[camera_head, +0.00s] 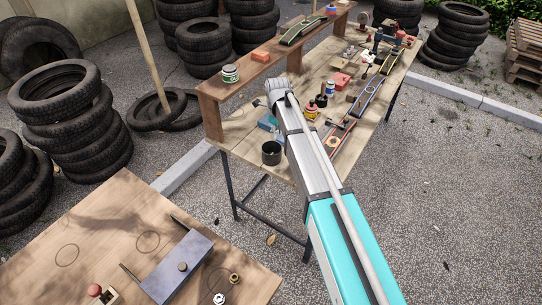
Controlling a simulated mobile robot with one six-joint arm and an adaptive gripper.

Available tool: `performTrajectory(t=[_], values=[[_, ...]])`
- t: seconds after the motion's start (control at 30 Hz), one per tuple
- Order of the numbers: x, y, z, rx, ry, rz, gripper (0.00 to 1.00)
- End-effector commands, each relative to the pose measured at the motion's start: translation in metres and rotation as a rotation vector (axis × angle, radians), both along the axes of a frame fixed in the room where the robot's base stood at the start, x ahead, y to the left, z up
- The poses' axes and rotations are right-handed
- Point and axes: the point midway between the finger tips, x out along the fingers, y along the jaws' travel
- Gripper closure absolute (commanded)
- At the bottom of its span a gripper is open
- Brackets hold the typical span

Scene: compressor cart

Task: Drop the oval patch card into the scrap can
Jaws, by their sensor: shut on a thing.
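My arm reaches up the picture across the workbench (240,133), and its far end is over the bench's left part. I cannot make out my gripper's fingers at that end; the arm hides that area. I cannot make out an oval patch card anywhere.
A blue item (268,122) lies behind the can. A raised shelf (222,88) carries a green-labelled tin (230,74) and an orange block (260,56). Tools and bottles crowd the bench right of my arm. A nearer table (110,225) holds a grey box (178,266). Tyres (75,120) stand left.

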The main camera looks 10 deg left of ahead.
Motion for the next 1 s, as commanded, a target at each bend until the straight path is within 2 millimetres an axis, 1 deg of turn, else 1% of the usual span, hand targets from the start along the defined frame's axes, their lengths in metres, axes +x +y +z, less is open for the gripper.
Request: performTrajectory(t=[0.27, 0.7, 1.0], values=[[0.0, 0.0, -0.011, 0.0, 0.0, 0.001, 0.9], [-0.001, 0.001, -0.045, 0.0, 0.0, 0.002, 0.9], [-0.001, 0.001, -0.059, 0.0, 0.0, 0.002, 0.9]])
